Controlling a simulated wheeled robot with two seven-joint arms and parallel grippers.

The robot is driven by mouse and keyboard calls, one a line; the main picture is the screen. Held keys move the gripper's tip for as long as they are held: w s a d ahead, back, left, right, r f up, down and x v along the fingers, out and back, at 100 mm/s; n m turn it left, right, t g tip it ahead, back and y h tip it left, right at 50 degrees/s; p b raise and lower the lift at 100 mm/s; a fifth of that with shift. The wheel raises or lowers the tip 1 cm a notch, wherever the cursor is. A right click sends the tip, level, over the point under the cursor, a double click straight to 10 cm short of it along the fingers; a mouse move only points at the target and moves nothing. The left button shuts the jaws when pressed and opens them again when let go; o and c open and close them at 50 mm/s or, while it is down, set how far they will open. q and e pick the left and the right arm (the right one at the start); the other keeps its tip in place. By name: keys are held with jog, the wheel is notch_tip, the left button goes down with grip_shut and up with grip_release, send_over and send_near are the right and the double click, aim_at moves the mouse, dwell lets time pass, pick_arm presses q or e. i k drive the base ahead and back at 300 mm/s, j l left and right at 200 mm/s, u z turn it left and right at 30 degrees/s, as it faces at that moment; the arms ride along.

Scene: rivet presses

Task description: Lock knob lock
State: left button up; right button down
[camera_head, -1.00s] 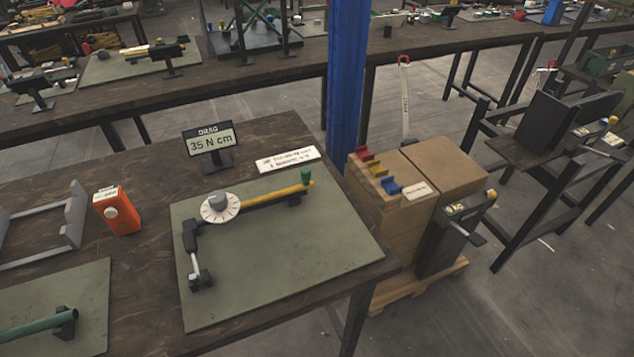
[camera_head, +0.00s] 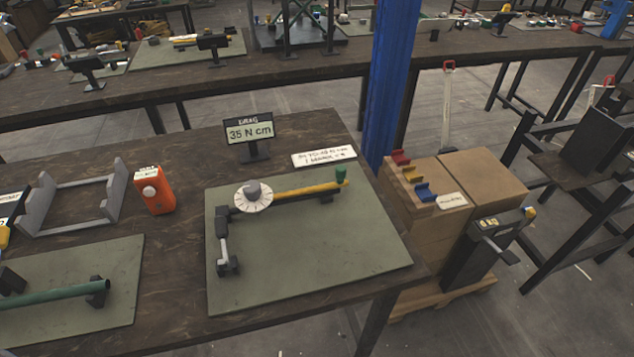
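A white dial with tick marks (camera_head: 254,198) and a grey knob (camera_head: 253,188) on top sits at the left end of a yellow tube (camera_head: 305,189) on a green mat (camera_head: 330,240). A small green knob (camera_head: 341,173) stands at the tube's right end. A dark bracket with a pale lever (camera_head: 224,249) runs from beside the dial toward the mat's front left. A display (camera_head: 249,131) behind the mat reads "35 N cm" under "DRAG". Which knob is the lock knob, I cannot tell. Neither of my grippers is in view.
An orange device (camera_head: 153,190) and a grey cradle (camera_head: 117,190) stand left of the mat. A second mat (camera_head: 115,300) with a green tube (camera_head: 60,294) is front left. A white label (camera_head: 324,156) lies behind. Right of the table are a blue post (camera_head: 391,80) and cardboard boxes (camera_head: 488,185).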

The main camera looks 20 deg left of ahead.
aim_at(222, 232)
jog(key=k+j+u, duration=0.15)
jog(key=u, duration=1)
